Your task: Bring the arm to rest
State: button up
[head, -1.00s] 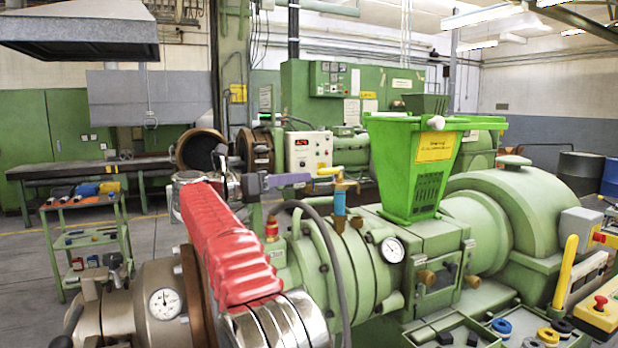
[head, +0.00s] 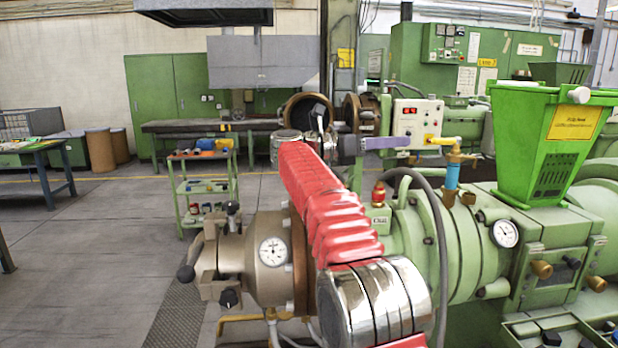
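My arm runs up from the bottom middle of the head view, with polished chrome rings (head: 378,300) and a red ribbed sleeve (head: 325,205). Beyond the sleeve is a chrome wrist joint (head: 288,146). My gripper (head: 402,142) seems to be the small dark and purple end part pointing right from the wrist. It shows side-on and small, so its finger gap cannot be made out. No held object is visible. It appears in front of the white control box; whether it touches anything is unclear.
Behind the arm stands the green extruder with a bright green hopper (head: 550,140), a brass valve (head: 452,180) and a pressure gauge (head: 505,233). A bronze-coloured extruder head (head: 250,262) is left of the sleeve. A green tool trolley (head: 205,188) stands farther back.

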notch_tip(320, 180, up, 9)
jog(key=w+n+t, duration=0.1)
jog(key=n+t, duration=0.5)
jog(key=s+a+r+n+t+y, duration=0.1)
jog(key=a+r+n+t+y, duration=0.25)
jog(key=n+t, duration=0.4)
jog(key=a+r+n+t+y, duration=0.2)
jog(key=a+n+t+y, duration=0.25)
jog(key=n, duration=0.55)
jog(key=s+a+f+n+g+y, duration=0.2)
jog(key=s+a+f+n+y, duration=0.2)
jog(key=s+f+n+y, duration=0.3)
jog(key=s+a+f+n+g+y, duration=0.3)
jog(key=s+f+n+y, duration=0.2)
jog(key=f+n, duration=0.4)
jog(key=s+d+f+n+g, duration=0.1)
jog(key=s+f+n+g, duration=0.2)
jog(key=s+f, duration=0.7)
jog(key=s+d+f+n+g+h, duration=0.1)
jog(key=s+d+f+n+g, duration=0.1)
jog(key=s+f, duration=0.7)
jog(key=s+d+f+n+g+h, duration=0.1)
jog(key=s+f+n+g, duration=0.4)
jog(key=s+f, duration=0.5)
jog(key=shift+s+d+f+g, duration=0.3)
jog(key=shift+s+f, duration=0.05)
jog(key=shift+s, duration=0.4)
